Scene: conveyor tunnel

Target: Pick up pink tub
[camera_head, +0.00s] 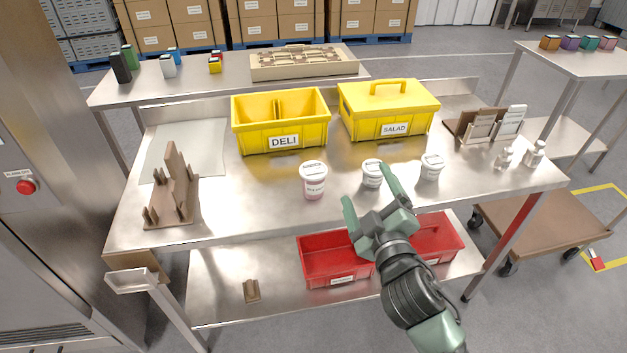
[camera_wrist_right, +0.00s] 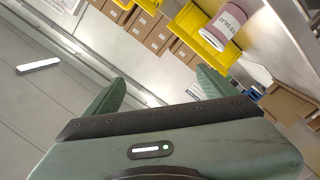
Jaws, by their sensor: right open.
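The pink tub (camera_head: 313,181) stands upright on the steel table, with a white lid and a label. It also shows in the right wrist view (camera_wrist_right: 228,24), at the upper right beyond the fingers. Two white tubs, one (camera_head: 371,174) in the middle and one (camera_head: 431,167) to the right, stand on the same table. My right gripper (camera_head: 367,207) is open and empty at the table's front edge, to the right of the pink tub and apart from it. Its fingers (camera_wrist_right: 160,95) show spread in the right wrist view. My left gripper is not in view.
A yellow DELI bin (camera_head: 282,142) and a lidded yellow SALAD bin (camera_head: 394,130) stand behind the tubs. A brown rack (camera_head: 172,208) is at the left. Red bins (camera_head: 322,278) sit on the lower shelf. Small bottles (camera_head: 505,157) stand at the right.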

